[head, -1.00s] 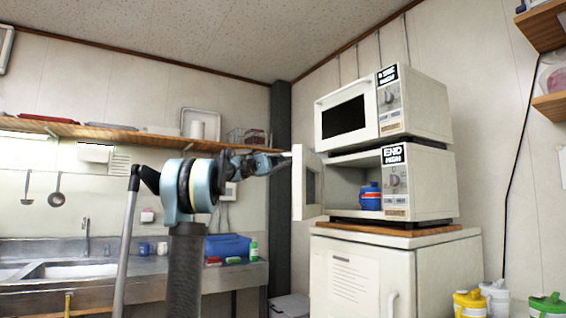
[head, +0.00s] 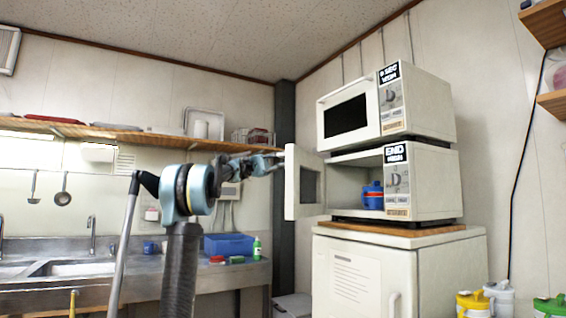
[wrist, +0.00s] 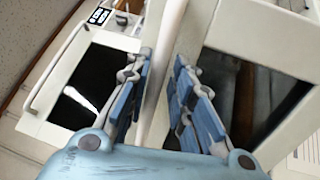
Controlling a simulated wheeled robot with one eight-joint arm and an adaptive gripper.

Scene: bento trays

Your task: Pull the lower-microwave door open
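The lower microwave (head: 436,187) stands on a wooden board, and its door (head: 291,184) is swung wide open to the left. Its lit cavity shows a blue and red jar (head: 372,196) inside. My gripper (head: 277,163) is at the door's outer edge in the head view. In the wrist view my gripper (wrist: 164,62) has its blue-padded fingers on both sides of the white door handle (wrist: 163,85), tips converging on it. The door's dark window (wrist: 240,95) shows at the right of the wrist view.
The upper microwave (head: 419,103) sits directly above, with its door shut. A white cabinet (head: 362,279) is underneath. A dark pillar (head: 284,215) stands behind the open door. A sink counter (head: 135,284) and wooden shelf (head: 100,132) are at left.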

